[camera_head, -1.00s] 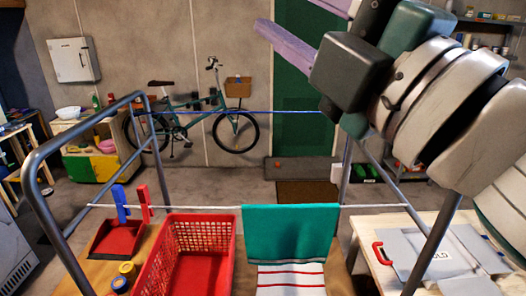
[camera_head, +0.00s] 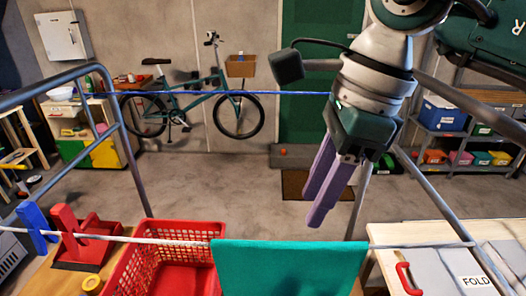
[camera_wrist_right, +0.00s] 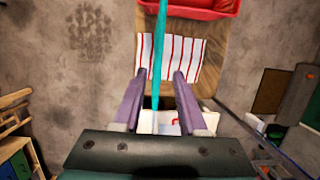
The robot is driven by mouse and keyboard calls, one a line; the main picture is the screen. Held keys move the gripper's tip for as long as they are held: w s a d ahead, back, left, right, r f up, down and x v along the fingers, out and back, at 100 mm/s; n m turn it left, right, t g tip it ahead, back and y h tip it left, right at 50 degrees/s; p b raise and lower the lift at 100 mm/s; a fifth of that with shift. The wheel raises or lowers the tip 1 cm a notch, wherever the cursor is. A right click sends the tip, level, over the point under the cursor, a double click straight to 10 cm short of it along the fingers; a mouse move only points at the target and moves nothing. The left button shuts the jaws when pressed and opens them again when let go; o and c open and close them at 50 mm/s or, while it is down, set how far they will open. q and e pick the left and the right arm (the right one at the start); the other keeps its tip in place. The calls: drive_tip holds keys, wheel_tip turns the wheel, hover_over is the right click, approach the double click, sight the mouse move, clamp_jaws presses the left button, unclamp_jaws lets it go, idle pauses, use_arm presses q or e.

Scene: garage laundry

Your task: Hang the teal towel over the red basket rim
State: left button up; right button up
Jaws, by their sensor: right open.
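The teal towel (camera_head: 290,268) hangs folded over a white line at the bottom middle of the head view. In the right wrist view the towel (camera_wrist_right: 158,45) shows edge-on as a thin strip between the finger lines. The red basket (camera_head: 170,262) stands left of the towel, with slotted walls; part of it shows at the top of the right wrist view (camera_wrist_right: 205,9). My right gripper (camera_head: 314,222) points down above the towel, open, its purple fingers on either side of the strip in the right wrist view (camera_wrist_right: 160,75). I cannot tell their gap from the cloth. My left gripper is out of view.
A blue clip (camera_head: 36,229) and a red clip (camera_head: 67,220) sit on the line at left. A red dustpan (camera_head: 95,243) and yellow tape (camera_head: 92,285) lie near the basket. A striped cloth (camera_wrist_right: 188,62) lies below. Grey rack rails (camera_head: 130,150) flank the line; a folding board (camera_head: 425,285) is right.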

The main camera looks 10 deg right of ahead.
sight(290, 244)
drive_tip(key=b+x, duration=0.7)
drive_tip(key=x, duration=0.2)
drive_tip(key=shift+s, duration=0.1)
drive_tip(key=shift+a+f+b, duration=0.3)
drive_tip(key=shift+f+b, duration=0.4)
drive_tip(key=shift+b, duration=0.05)
drive_tip(key=shift+c, duration=0.3)
clamp_jaws()
drive_tip(key=shift+r, duration=0.15)
drive_tip(key=shift+r+p, duration=2.95)
drive_tip(key=shift+r, duration=1.4)
